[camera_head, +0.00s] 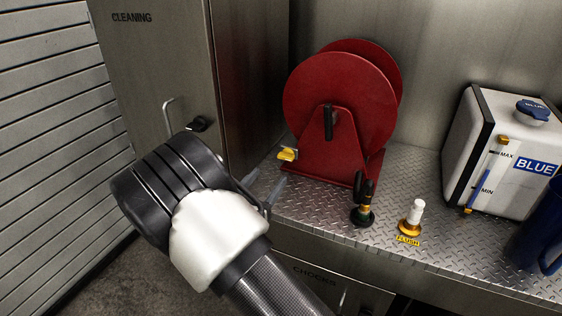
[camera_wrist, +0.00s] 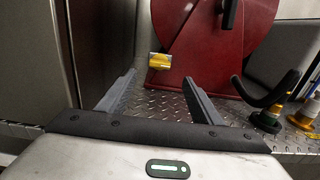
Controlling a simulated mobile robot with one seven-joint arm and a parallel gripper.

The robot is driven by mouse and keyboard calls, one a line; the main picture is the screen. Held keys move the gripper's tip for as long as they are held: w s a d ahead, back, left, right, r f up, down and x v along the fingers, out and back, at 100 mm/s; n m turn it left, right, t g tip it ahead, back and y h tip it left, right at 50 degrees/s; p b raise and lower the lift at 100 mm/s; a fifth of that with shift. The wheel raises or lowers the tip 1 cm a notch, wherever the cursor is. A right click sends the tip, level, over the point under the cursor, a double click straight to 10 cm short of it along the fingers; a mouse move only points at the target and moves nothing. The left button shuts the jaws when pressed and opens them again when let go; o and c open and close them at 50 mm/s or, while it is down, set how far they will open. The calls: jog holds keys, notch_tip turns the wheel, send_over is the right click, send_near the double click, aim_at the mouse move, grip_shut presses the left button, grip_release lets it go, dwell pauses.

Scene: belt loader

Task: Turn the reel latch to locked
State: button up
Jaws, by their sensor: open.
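The red hose reel (camera_head: 338,115) stands on the diamond-plate counter. A yellow latch (camera_head: 287,154) sits at the left foot of its stand; I take it to be the reel latch. In the wrist view the latch (camera_wrist: 159,61) shows ahead of my gripper, between the lines of the two fingers and beyond their tips. The reel (camera_wrist: 205,50) fills the upper middle there. My gripper (camera_head: 262,190) is open and empty, just left of and nearer than the latch, apart from it. It also shows in the wrist view (camera_wrist: 158,80). Whether the latch is locked I cannot tell.
A black-handled valve (camera_head: 363,205) and a white-topped flush knob (camera_head: 412,218) stand right of the reel. A white BLUE tank (camera_head: 500,150) and a blue jug (camera_head: 540,230) are further right. A steel CLEANING cabinet (camera_head: 165,60) stands close on the left.

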aim_at(284, 158)
jog(key=x, duration=1)
jog(key=shift+w, duration=0.25)
jog(key=c, duration=1.1)
